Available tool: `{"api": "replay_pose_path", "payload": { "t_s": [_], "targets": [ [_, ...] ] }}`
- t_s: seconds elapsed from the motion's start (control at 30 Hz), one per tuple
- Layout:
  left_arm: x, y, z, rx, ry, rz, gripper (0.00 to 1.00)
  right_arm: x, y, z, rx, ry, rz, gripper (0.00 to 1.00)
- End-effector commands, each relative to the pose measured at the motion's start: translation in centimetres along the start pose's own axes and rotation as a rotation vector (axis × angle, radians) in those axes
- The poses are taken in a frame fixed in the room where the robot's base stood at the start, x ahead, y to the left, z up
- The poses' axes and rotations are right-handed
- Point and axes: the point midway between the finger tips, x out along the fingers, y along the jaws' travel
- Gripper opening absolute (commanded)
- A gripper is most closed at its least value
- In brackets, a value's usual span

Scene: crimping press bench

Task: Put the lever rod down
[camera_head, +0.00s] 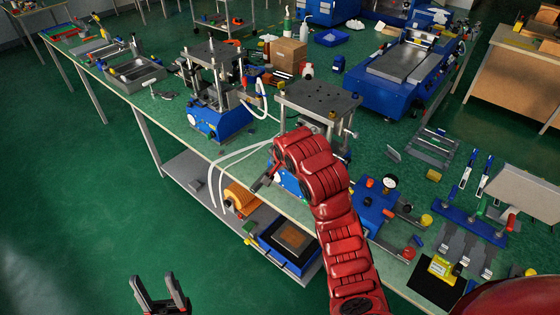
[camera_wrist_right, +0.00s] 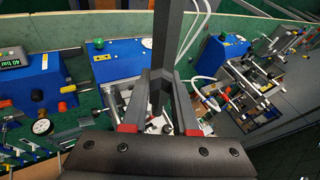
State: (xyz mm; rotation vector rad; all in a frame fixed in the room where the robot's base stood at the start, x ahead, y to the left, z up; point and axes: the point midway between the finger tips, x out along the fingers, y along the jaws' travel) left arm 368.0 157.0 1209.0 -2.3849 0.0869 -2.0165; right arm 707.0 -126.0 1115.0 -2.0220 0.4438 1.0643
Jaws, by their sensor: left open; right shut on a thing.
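The lever rod (camera_wrist_right: 167,38) is a long dark grey bar. In the right wrist view it runs from the top edge down between the fingers of my right gripper (camera_wrist_right: 161,82). The right gripper is shut on it. In the head view my right gripper (camera_head: 262,182) is small and dark beside the front of the middle press (camera_head: 318,100), partly hidden by my red arm. I cannot make out the rod clearly there. My left gripper (camera_head: 160,295) is open and empty over the floor, in front of the bench.
The green bench (camera_head: 170,110) carries another blue press (camera_head: 218,115), a large blue machine (camera_head: 403,70) and a blue gauge unit (camera_head: 370,205). White hoses (camera_head: 238,150) hang over its front edge. A lower shelf (camera_head: 190,175) holds an orange part and a blue box.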

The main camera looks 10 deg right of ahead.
Motion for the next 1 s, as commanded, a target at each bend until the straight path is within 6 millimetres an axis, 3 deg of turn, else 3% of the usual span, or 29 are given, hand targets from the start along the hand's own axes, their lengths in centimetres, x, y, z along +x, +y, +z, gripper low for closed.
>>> {"api": "replay_pose_path", "payload": {
  "t_s": [0.27,0.77,0.87,1.0],
  "targets": [
    [-0.4,0.0,0.1,0.000,0.000,0.000,0.57,-0.7,-0.3,2.0,-0.001,0.002,-0.003,0.00],
    [-0.6,0.0,0.1,0.000,0.000,0.000,0.57,-0.5,0.1,2.0,-0.005,-0.003,-0.003,0.00],
    [-1.4,0.1,0.2,0.000,0.000,0.000,0.57,0.6,1.8,2.3,-0.041,-0.027,-0.016,0.00],
    [-3.6,0.2,0.6,0.000,0.000,0.000,0.57,3.4,7.0,3.6,-0.175,-0.112,-0.072,0.00]
  ]
}}
